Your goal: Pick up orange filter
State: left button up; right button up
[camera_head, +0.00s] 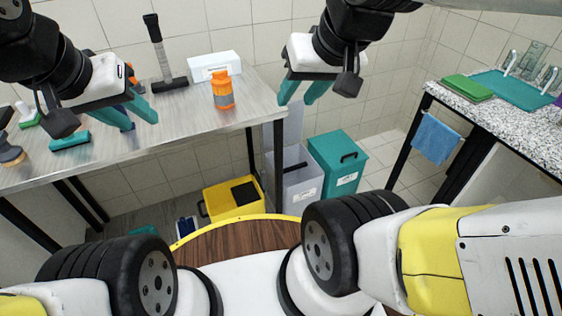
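The orange filter (222,90) is a short upright cylinder with a greyish middle band. It stands on the grey metal table (190,120) near its right part. My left gripper (142,123) has teal fingers and hangs over the table to the left of the filter. Its fingers are apart with nothing seen between them. My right gripper (296,98) is to the right of the filter, past the table's right edge. Its teal fingers are apart and empty. Neither gripper touches the filter.
A teal block (70,140) lies at left. Below are a yellow bin (222,208), a grey bin (302,182) and a teal bin (333,172). A speckled counter (495,110) is at right.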

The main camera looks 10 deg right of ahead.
aim_at(222, 90)
jog(key=i+l+u, duration=0.1)
jog(key=i+l, duration=0.3)
jog(key=i+l+u, duration=0.1)
jog(key=i+l, duration=0.3)
jog(key=l, duration=0.15)
jog(key=i+l, duration=0.4)
jog(key=l, duration=0.15)
jog(key=u, duration=0.05)
